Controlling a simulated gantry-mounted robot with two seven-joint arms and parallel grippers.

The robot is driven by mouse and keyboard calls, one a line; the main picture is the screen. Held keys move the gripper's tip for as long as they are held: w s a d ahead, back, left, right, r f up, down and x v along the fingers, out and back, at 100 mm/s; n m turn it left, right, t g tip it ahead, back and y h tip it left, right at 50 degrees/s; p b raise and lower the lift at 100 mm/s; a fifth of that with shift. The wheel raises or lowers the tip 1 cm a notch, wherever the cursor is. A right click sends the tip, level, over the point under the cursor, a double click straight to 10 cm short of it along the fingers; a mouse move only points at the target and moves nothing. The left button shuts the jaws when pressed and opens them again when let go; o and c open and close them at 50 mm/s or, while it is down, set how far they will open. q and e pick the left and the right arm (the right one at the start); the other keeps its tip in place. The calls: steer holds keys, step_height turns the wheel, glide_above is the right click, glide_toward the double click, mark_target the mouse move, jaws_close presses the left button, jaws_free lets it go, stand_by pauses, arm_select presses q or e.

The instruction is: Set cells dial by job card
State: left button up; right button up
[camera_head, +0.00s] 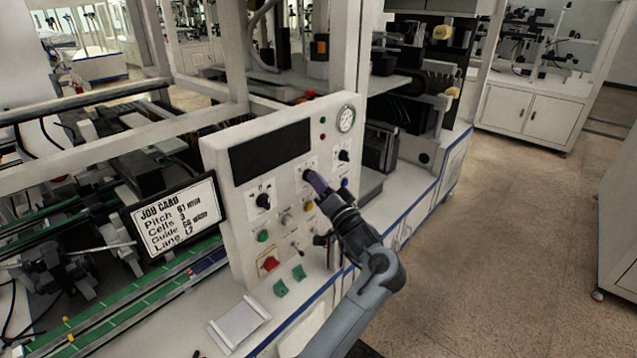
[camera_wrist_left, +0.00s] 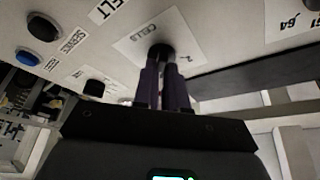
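The control panel (camera_head: 225,190) stands upright with dials, buttons and a gauge. The cells dial (camera_wrist_left: 161,51) is a small black knob on a white plate labelled "CELLS", seen upside down in the left wrist view. My left gripper (camera_head: 313,180) is at this dial, its two purplish fingers (camera_wrist_left: 163,82) on either side of the knob and apparently closed on it. The fingers hide most of the knob, so its pointer cannot be read. The job card (camera_head: 174,216) lists Pitch, Cells, Guide and Lane; the Cells entry looks like 3. My right gripper is not in view.
Another black dial (camera_head: 263,201) sits left of the cells dial, and one (camera_head: 344,156) upper right. A red switch (camera_head: 270,264) and green button (camera_head: 262,236) are low on the panel. A blue button (camera_wrist_left: 42,27) shows near the gripper. Floor at right is clear.

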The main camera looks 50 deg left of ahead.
arm_select(q)
jaws_close()
steer(key=n+g+b, duration=0.2)
steer(key=n+b, duration=0.1)
steer(key=n, duration=0.1)
steer(key=n+g+y+b, duration=0.1)
steer(key=n+g+b, duration=0.1)
steer(key=n+b, duration=0.2)
steer(key=n+g+b, duration=0.2)
steer(key=n+b, duration=0.1)
steer(key=n, duration=0.1)
steer(key=shift+w+f+n+g+b, duration=0.1)
steer(key=shift+w+n+g+b, duration=0.05)
steer(key=shift+n+g+b, duration=0.2)
steer(key=o, duration=0.6)
jaws_free()
